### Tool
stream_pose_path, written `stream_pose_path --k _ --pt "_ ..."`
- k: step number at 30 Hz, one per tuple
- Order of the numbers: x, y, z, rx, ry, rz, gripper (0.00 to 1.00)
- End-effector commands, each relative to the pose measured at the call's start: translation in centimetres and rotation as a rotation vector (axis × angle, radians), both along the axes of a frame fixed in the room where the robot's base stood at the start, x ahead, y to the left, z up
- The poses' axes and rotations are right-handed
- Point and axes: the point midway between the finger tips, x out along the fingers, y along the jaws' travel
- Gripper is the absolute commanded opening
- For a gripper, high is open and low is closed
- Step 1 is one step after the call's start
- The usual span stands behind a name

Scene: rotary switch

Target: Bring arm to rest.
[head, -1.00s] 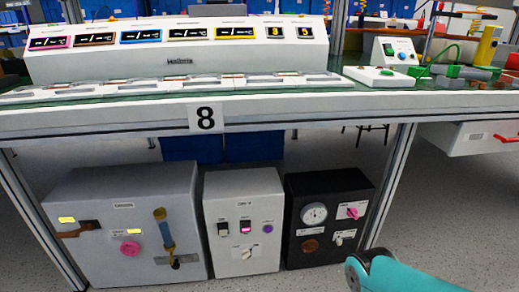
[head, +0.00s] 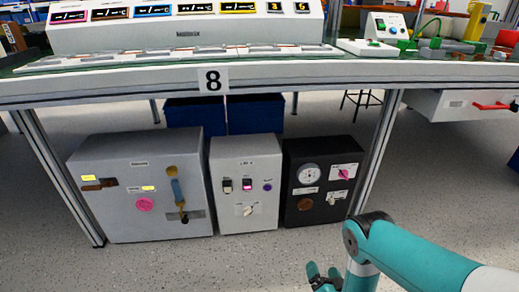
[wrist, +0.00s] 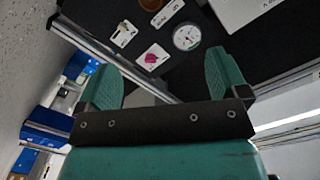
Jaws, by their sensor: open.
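My gripper (head: 322,273) shows at the bottom of the head view, partly hidden by my teal arm and cut by the frame edge. In the wrist view its two teal fingers stand wide apart with nothing between them (wrist: 165,68). The black box (head: 296,215) under the bench carries a round gauge (head: 309,173), a pink knob (head: 344,174) and a white rotary switch (head: 333,199). In the wrist view its panel, with the gauge (wrist: 186,37) and pink knob (wrist: 154,56), lies beyond the fingers, apart from them. The white box (head: 225,160) has another white rotary switch (head: 249,210).
A large grey box (head: 110,160) stands left of the white box. The bench (head: 130,92) marked 8 is above, with a metal leg (head: 376,150) right of the black box. Blue bins (head: 255,115) stand behind. Open floor (head: 455,200) lies to the right.

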Motion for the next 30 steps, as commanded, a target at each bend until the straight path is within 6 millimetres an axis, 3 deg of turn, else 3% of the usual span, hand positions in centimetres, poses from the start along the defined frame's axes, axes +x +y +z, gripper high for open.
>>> stream_pose_path --k 11,14,19,22,25,30 --pt "7.1 3.0 5.7 -0.025 0.137 0.065 0.92" --pt "9.3 4.3 8.7 -0.038 0.195 0.101 0.92" --pt "12.3 7.2 16.5 -0.080 0.335 0.203 0.92" --pt "12.4 8.7 21.8 -0.114 0.423 0.281 0.92" --pt "11.3 9.9 27.1 -0.156 0.509 0.365 0.92" --pt "6.5 11.0 35.6 -0.245 0.642 0.520 0.92"
